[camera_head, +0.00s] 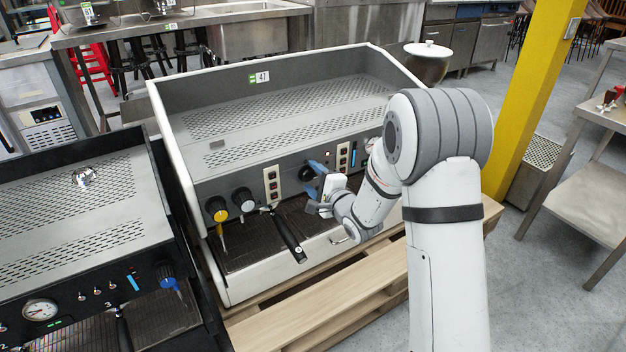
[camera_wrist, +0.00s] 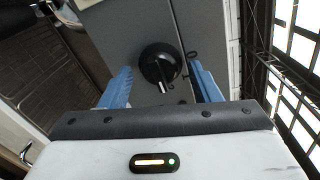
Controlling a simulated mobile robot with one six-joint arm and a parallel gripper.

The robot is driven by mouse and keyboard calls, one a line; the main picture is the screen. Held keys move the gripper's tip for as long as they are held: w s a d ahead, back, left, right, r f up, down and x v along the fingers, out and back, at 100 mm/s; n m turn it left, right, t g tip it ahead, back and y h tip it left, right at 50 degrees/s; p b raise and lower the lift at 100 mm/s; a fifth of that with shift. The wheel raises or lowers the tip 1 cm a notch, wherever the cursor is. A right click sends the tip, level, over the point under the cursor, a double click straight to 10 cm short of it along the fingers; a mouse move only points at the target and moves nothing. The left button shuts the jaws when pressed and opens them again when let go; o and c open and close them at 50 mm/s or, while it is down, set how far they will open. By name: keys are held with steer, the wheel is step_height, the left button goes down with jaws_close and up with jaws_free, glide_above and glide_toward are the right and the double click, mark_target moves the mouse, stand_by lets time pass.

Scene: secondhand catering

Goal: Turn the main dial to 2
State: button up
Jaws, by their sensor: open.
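A black round dial (camera_wrist: 152,62) with a pale pointer or handle sits on the grey front panel in the wrist view. It also shows in the head view as a dark knob (camera_head: 307,173) on the white-sided espresso machine (camera_head: 290,135). My gripper (camera_wrist: 161,76) is open, with one blue finger on each side of the dial. A gap shows on both sides; I cannot tell whether either finger touches it. In the head view my gripper (camera_head: 314,187) is in front of the panel.
A yellow knob (camera_head: 218,209) and a black-and-white knob (camera_head: 243,198) are to the left on the same panel. A portafilter handle (camera_head: 290,238) sticks out below my gripper's left. A black machine (camera_head: 85,225) stands close at left. A wooden pallet (camera_head: 320,298) lies below.

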steer(key=p+v, duration=0.1)
steer(key=v, duration=0.6)
steer(key=shift+s+d, duration=0.2)
steer(key=shift+s, duration=0.15)
